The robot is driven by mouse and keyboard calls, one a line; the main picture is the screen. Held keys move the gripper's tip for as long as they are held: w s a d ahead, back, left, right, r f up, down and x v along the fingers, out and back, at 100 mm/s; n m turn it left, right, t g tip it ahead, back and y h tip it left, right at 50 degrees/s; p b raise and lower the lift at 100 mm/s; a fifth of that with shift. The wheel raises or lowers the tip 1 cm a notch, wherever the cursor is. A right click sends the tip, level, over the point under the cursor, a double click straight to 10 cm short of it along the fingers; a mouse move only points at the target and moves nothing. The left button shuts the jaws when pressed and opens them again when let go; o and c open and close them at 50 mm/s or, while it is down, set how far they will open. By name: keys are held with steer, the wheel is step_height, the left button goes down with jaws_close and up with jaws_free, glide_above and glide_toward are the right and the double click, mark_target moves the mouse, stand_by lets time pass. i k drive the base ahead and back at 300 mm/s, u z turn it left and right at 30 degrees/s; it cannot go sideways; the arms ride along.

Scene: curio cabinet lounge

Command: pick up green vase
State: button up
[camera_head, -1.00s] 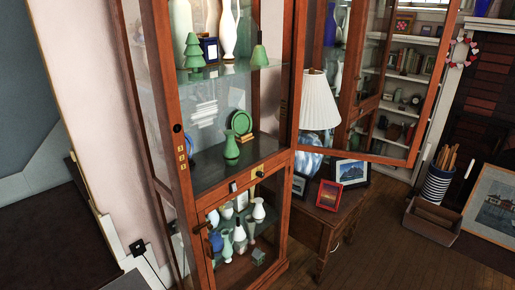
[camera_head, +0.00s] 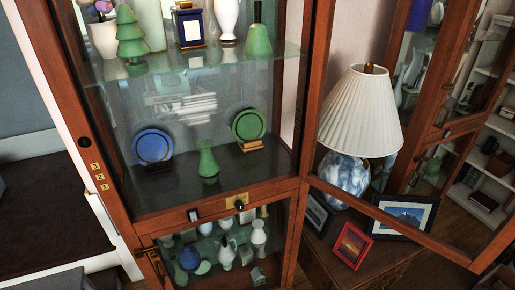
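A green vase (camera_head: 208,161) stands upright on the middle shelf (camera_head: 180,195) of the wooden curio cabinet. A blue plate (camera_head: 153,147) on a stand is to its left, and a green plate (camera_head: 249,126) on a stand is to its right and a little behind. Another green, narrow-necked vase (camera_head: 258,38) stands on the upper glass shelf at the right. My gripper is not in view.
The cabinet's glass door (camera_head: 400,130) appears swung open to the right, in front of a lamp (camera_head: 360,115) and framed pictures (camera_head: 350,245) on a side table. The lower compartment (camera_head: 225,250) holds several vases behind glass. The shelf front around the green vase is clear.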

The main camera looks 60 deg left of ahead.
mark_target(208, 166)
steer(key=i, duration=0.55)
steer(key=u, duration=4.35)
steer(key=i, duration=0.5)
steer(key=u, duration=0.05)
